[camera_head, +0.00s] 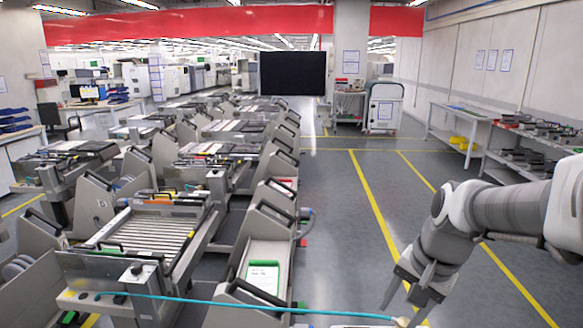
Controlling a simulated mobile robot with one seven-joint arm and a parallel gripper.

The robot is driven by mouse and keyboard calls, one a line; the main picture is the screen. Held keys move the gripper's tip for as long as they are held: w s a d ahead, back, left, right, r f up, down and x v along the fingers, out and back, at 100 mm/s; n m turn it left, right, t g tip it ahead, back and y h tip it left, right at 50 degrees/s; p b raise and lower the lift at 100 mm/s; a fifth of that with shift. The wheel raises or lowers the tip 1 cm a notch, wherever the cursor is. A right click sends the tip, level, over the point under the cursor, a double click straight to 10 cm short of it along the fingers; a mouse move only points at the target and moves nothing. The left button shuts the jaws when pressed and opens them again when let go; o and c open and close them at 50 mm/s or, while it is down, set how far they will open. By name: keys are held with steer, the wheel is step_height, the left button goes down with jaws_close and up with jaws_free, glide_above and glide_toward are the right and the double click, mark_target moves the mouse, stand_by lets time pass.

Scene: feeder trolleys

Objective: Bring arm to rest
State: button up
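My arm (505,207) reaches in from the right edge of the head view and bends down toward the lower right of the picture. My gripper (402,305) points downward at the bottom edge, over the grey floor. Its two fingers stand apart. A thin teal cable (240,302) runs from the nearest trolley toward the fingers. A pale end shows beside the fingers, but I cannot tell whether the gripper touches it. The lower fingertips are partly cut off by the frame.
Feeder trolleys (150,232) fill the left and middle. A clear aisle (350,200) with yellow floor lines runs along their right. Worktables (455,112) and a shelf of parts stand along the right wall. A white cart (384,108) and a black screen (286,73) are at the back.

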steer(key=s+a+r+n+t, duration=0.1)
steer(key=s+r+n, duration=0.1)
steer(key=s, duration=0.2)
steer(key=s+a+r+n+t+h, duration=0.1)
steer(key=s+a+n, duration=0.1)
steer(key=s+n, duration=0.1)
steer(key=s+a+r+n+t, duration=0.1)
steer(key=s+r+n, duration=0.1)
steer(key=s, duration=0.3)
steer(key=shift+a+r+n, duration=0.3)
steer(key=shift+a+n, duration=0.1)
steer(key=shift+n, duration=0.3)
stand_by(0.5)
